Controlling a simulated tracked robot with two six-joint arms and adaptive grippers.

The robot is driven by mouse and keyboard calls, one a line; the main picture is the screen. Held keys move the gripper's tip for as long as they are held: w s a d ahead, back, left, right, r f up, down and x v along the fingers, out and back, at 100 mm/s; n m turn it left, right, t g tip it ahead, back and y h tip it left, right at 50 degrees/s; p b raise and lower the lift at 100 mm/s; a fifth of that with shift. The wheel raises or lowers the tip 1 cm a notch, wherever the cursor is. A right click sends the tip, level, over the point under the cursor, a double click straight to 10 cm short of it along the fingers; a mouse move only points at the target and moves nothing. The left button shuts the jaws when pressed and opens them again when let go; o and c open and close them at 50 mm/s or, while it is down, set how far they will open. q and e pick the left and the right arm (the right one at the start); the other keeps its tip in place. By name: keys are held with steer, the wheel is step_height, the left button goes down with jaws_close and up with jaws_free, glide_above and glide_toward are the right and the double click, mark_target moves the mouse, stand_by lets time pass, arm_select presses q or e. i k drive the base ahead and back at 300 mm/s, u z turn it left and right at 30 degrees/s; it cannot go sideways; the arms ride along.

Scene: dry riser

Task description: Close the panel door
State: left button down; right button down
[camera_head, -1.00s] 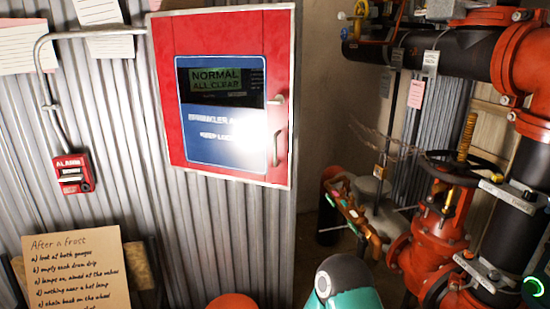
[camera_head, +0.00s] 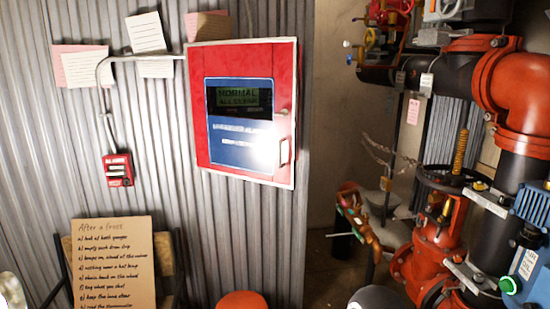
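The red panel (camera_head: 240,170) hangs on the corrugated wall, left of centre in the head view. Its door has a window with a dark display (camera_head: 240,98) reading "NORMAL ALL CLEAR" and a blue notice below. A metal handle (camera_head: 284,152) is on the door's right side. The door looks flush with its pale frame, with no clear gap; a very small gap cannot be ruled out. Neither of my grippers is in view.
A red alarm box (camera_head: 118,170) and conduit are left of the panel. A cardboard sign (camera_head: 115,262) stands below. Orange and black pipes with a valve wheel (camera_head: 452,180) crowd the right. A recess lies between wall and pipes.

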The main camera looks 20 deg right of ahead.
mark_target(264, 151)
steer(key=z, duration=0.15)
steer(key=i, duration=0.9)
steer(key=u, duration=0.05)
